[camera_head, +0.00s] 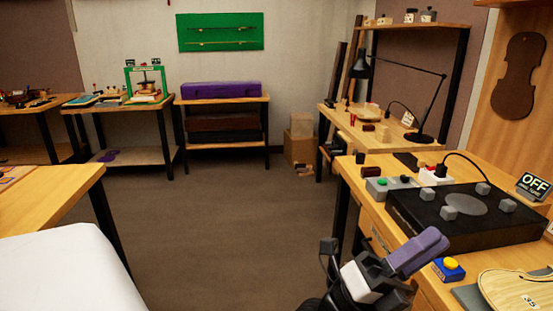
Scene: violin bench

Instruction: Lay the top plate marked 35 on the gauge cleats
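The top plate marked 35 (505,285), pale wood, lies at the bottom right corner on a dark grey surface. The picture's edge cuts it off. The gauge is a black box (420,220) on the right bench, with a round grey disc (466,205) on top. Small grey cleats (449,213) stand around the disc, and no plate lies on them. My gripper (425,248), dark with purple finger parts, is at the bottom centre-right, in front of the gauge and left of the plate. I cannot tell whether its fingers are apart.
A blue box with a yellow button (448,268) sits between my gripper and the plate. The middle floor (230,220) is clear.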

